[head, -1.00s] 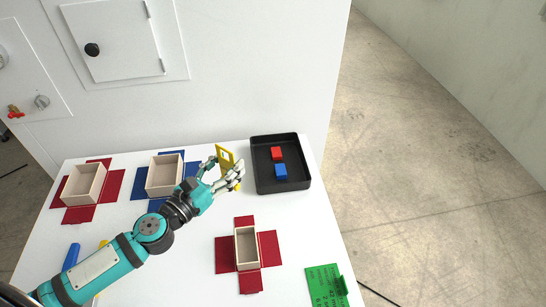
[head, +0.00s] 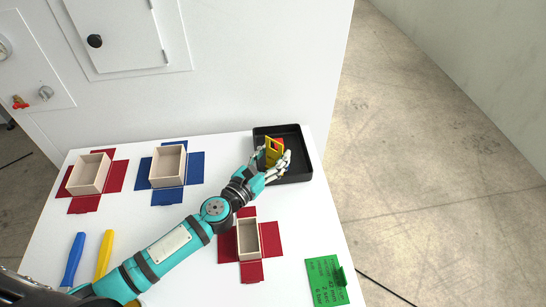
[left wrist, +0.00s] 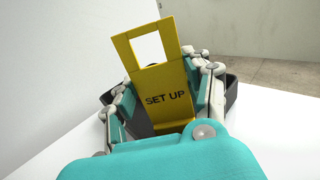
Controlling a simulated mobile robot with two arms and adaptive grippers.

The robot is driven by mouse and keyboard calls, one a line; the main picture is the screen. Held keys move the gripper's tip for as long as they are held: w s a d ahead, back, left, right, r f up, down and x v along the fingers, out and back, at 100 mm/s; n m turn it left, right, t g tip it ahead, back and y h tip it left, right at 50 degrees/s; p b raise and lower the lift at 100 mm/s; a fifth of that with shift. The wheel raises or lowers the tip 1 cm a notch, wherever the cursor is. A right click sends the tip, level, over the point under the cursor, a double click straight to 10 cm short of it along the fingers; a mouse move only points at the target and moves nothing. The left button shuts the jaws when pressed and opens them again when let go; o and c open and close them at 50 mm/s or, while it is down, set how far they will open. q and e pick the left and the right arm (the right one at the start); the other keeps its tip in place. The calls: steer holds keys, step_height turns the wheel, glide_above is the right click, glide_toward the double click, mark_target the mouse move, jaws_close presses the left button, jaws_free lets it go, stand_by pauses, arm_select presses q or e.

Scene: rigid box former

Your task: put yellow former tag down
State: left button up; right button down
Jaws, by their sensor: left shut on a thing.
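The yellow former tag (head: 274,151) is a flat plate with a square opening at its top. It stands upright in my left gripper (head: 272,161), which is shut on it over the black tray (head: 299,174). In the left wrist view the tag (left wrist: 160,80) reads "SET UP" and sits between the fingers of the left gripper (left wrist: 160,100). I cannot tell whether the tag touches the tray floor. A red block (head: 279,142) shows partly behind the tag. My right gripper is not in view.
Wooden boxes stand on a red cross-shaped blank (head: 116,176), a blue one (head: 195,168) and another red one (head: 251,271). A green card (head: 325,281) lies front right.

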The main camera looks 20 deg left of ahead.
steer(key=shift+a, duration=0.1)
arm_select(q)
steer(key=shift+f, duration=0.15)
steer(key=o, duration=0.9)
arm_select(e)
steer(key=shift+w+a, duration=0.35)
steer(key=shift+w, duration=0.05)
arm_select(q)
steer(key=shift+o, duration=0.2)
steer(key=shift+r, duration=0.25)
steer(key=b+v, duration=0.3)
steer(key=v, duration=0.8)
steer(key=shift+s+f, duration=0.1)
steer(key=shift+s+a, duration=0.25)
steer(key=shift+s, duration=0.15)
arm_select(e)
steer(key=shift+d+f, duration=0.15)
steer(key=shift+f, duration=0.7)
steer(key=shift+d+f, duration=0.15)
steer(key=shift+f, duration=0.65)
